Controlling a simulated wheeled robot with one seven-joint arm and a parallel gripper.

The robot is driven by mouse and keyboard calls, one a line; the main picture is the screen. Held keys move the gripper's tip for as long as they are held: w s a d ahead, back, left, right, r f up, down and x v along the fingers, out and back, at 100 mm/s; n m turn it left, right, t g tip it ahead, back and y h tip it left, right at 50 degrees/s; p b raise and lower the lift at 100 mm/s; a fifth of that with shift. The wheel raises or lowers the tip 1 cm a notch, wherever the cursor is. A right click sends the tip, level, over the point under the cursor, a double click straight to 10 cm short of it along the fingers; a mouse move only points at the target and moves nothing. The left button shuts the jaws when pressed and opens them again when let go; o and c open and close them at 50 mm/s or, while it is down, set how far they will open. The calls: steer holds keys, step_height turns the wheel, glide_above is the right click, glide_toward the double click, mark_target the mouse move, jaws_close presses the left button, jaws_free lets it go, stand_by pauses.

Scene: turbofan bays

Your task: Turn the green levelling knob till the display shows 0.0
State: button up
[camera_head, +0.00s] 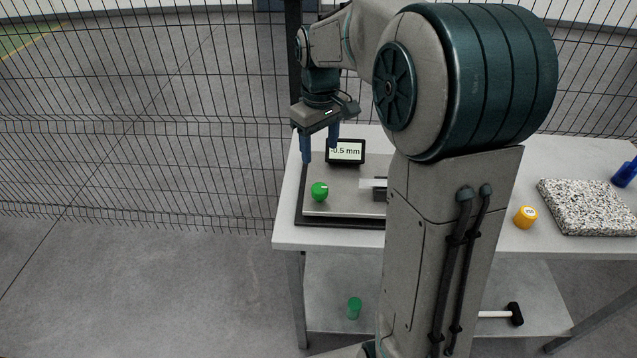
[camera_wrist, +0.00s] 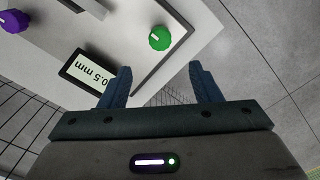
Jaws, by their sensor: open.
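The green levelling knob (camera_head: 319,191) sits at the left front corner of a grey plate (camera_head: 345,206) on the table. It also shows in the wrist view (camera_wrist: 160,38), with a white mark on its top. The display (camera_head: 346,151) behind the plate reads -0.5 mm; it appears turned around in the wrist view (camera_wrist: 86,73). My gripper (camera_head: 320,155) is open and empty, above the table's left edge behind the knob. In the wrist view the knob lies beyond the two blue fingers (camera_wrist: 160,85), not between them.
A purple knob (camera_wrist: 14,21) shows in the wrist view. A speckled stone slab (camera_head: 590,207), an orange cap-like item (camera_head: 525,217) and a blue object (camera_head: 625,172) are at the right. A green cup (camera_head: 354,308) and a mallet (camera_head: 514,314) lie below on the shelf. A wire fence (camera_head: 150,130) stands behind.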

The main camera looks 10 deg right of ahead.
mark_target(320, 187)
step_height(320, 187, down, 12)
steer(key=shift+f+p, duration=0.1)
steer(key=shift+p, duration=0.45)
steer(key=c, duration=1)
